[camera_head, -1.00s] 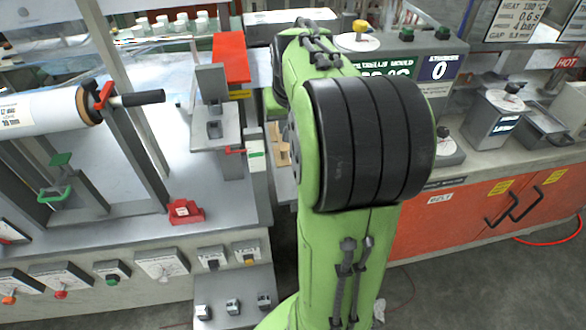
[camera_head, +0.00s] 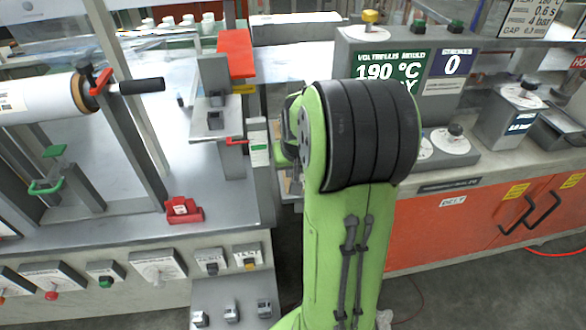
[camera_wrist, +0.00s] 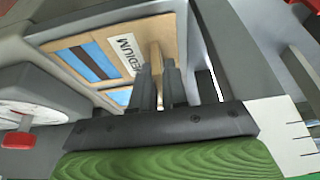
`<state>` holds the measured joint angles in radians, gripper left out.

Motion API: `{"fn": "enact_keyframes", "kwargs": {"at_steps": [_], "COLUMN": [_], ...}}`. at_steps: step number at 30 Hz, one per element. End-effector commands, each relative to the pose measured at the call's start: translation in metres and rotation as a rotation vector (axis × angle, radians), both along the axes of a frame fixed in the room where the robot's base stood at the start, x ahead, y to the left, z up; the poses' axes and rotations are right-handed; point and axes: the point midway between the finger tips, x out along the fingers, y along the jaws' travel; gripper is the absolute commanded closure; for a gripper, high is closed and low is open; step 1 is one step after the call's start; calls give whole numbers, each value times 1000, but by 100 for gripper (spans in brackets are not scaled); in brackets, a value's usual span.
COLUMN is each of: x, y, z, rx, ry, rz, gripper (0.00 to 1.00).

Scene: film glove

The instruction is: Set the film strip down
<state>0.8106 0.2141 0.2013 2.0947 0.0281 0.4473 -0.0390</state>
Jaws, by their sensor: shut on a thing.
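In the wrist view my gripper (camera_wrist: 160,88) has its two dark fingers close together, shut on a thin, pale tan piece (camera_wrist: 156,58) that shows between and beyond them. This piece appears to be the film strip, but its full outline cannot be made out. Beyond the fingers lies a tan board (camera_wrist: 88,62) with blue bands and a white label reading "MEDIUM" (camera_wrist: 124,56), inside a grey frame. Whether the held piece touches the board cannot be told. In the head view my green arm hides the gripper and strip.
In the head view a white film roll (camera_head: 40,108) with a black handle stands left. A red block (camera_head: 184,210) sits on the grey bench. A grey moulding machine (camera_head: 395,100) reading "190 °C" and an orange cabinet (camera_head: 480,225) stand right. A white dial (camera_wrist: 32,112) is left in the wrist view.

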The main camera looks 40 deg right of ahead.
Motion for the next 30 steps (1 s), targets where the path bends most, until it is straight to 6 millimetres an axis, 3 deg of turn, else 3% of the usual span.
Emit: {"fn": "enact_keyframes", "kwargs": {"at_steps": [1,2,6,17,27,30], "x": [0,0,0,-1,-28,-34], "y": [0,0,0,0,18,22], "z": [-3,-3,-2,7,89,104], "rx": [0,0,0,-1,-4,-2], "ry": [0,0,0,-2,-4,-3], "rz": [0,0,0,0,0,0], "gripper": [100,84,62,61,61,61]}}
